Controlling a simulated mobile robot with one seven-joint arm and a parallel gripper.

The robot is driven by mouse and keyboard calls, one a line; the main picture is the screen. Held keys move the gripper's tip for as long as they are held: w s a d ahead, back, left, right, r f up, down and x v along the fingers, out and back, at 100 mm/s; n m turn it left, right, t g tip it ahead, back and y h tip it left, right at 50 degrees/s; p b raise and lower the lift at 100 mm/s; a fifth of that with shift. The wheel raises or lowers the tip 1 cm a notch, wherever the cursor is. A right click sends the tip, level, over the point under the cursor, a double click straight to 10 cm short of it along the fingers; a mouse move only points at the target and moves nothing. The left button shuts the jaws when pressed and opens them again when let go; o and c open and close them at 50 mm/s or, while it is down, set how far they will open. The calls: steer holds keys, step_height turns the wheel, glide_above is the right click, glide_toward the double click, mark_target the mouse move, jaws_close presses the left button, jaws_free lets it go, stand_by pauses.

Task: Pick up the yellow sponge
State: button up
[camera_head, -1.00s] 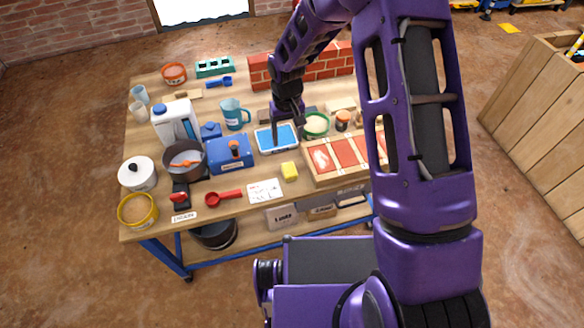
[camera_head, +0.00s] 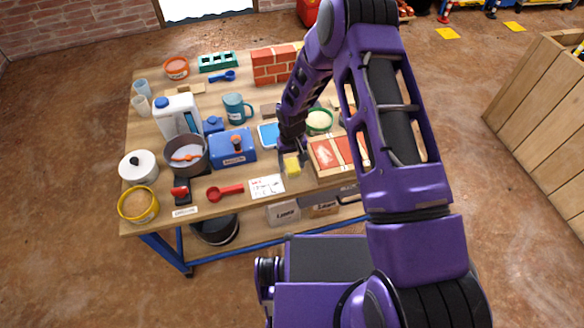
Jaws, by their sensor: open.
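The yellow sponge (camera_head: 292,166) is a small block on the wooden table near its front edge, left of the shallow wooden box with red panels. My gripper (camera_head: 292,158) is open and pointed down right at the sponge. Its fingers appear to be at the sponge's sides, but the view is too small to tell whether they touch it. The sponge seems to rest on the table, and part of its upper side is hidden by the fingers.
The wooden box (camera_head: 316,168) stands close on the right. A blue toolbox (camera_head: 237,155) is to the left, a white card (camera_head: 267,189) front left, and a blue tray (camera_head: 268,140) behind. A red scoop (camera_head: 226,191) lies further left.

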mark_target(292, 165)
steer(key=shift+f, duration=0.35)
steer(key=shift+c, duration=0.3)
steer(key=c, duration=1)
step_height(292, 165, up, 10)
steer(key=shift+r+p, duration=0.1)
steer(key=shift+p, duration=0.35)
steer(key=shift+c, duration=0.2)
